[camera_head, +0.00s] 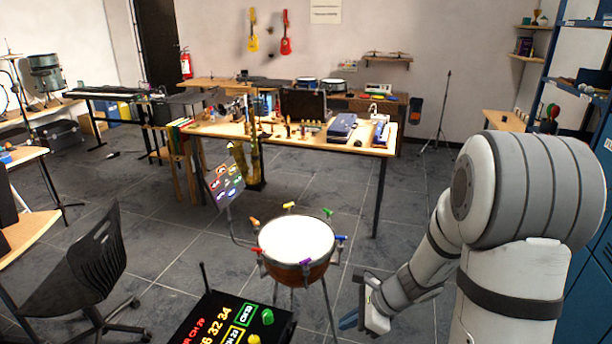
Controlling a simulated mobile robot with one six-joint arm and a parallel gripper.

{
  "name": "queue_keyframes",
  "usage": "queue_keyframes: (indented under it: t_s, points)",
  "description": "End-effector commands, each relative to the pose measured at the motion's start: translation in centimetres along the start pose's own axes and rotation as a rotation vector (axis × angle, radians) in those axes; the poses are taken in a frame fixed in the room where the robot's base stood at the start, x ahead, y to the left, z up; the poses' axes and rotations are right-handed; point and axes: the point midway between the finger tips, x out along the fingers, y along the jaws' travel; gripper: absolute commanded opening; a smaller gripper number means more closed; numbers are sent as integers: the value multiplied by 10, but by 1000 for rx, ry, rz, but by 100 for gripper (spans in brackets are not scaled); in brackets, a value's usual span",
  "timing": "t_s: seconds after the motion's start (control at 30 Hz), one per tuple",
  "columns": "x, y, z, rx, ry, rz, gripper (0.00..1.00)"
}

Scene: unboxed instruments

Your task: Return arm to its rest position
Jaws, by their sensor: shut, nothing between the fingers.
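My arm rises at the right of the head view, with a thick white and grey shoulder and a forearm bent down to the left. My gripper (358,318) is at the low end of the forearm, near the bottom edge, right of the drum. It is shut with nothing held. It looks apart from the drum and its stand, over the dark tiled floor.
A drum (297,240) with coloured pegs stands just left of my gripper. A black box with lit digits (225,325) is at the bottom. A black chair (85,255) is left. A wooden table (290,140) with instruments stands behind. Blue shelving (595,230) is right.

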Motion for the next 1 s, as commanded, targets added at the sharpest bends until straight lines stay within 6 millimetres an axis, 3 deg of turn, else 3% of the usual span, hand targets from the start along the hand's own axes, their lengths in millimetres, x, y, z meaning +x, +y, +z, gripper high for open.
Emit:
queue_keyframes:
  t_s: [0.1, 0.3, 0.6, 0.8, 1.0]
  points:
    - [-26, 18, 25, -272, 46, 30, 0]
    - [-73, 58, 51, -803, 172, 117, 0]
    - [-143, 107, 58, -1484, 432, 284, 0]
    - [-171, 122, 53, -1714, 562, 373, 0]
    - [-178, 124, 51, -1763, 595, 400, 0]
